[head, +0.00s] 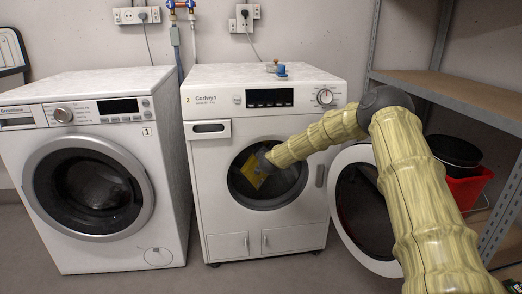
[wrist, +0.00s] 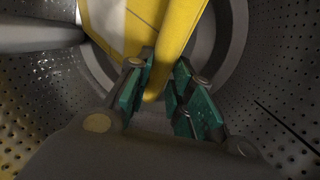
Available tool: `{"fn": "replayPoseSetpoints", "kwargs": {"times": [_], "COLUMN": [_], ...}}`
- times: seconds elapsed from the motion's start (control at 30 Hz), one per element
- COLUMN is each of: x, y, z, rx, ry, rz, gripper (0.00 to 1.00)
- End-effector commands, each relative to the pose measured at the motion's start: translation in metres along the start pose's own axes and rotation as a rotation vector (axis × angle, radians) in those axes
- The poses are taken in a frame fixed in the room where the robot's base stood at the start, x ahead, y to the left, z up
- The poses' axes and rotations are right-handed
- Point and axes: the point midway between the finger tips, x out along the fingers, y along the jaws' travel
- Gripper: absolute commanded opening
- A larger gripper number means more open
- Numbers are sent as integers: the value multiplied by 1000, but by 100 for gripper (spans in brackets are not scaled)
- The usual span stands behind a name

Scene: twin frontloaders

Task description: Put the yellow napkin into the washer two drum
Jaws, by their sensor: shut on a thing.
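The yellow napkin (head: 252,172) shows at the opening of washer two's drum (head: 284,190) in the head view. In the wrist view the napkin (wrist: 172,42) hangs between the green finger pads of my gripper (wrist: 158,92), which is shut on it. The perforated drum wall (wrist: 50,100) surrounds the gripper there. Washer two (head: 222,175) is the white machine marked 2, and its round door (head: 350,205) stands open to the right. My arm reaches in past the door. In the head view my gripper (head: 262,165) is small and partly hidden by the arm.
Washer one (head: 170,200), marked 1, stands to the left with its door (head: 90,190) closed. Small blue items (head: 280,70) lie on washer two.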

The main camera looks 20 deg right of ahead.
Motion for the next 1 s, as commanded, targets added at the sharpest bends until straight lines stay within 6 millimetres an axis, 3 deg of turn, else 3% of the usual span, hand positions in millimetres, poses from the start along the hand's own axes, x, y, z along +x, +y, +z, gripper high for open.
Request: {"fn": "replayPoseSetpoints", "kwargs": {"times": [1.0], "x": [7], "y": [21], "z": [22], "rx": [-1], "ry": [1], "rz": [0], "gripper": [6]}}
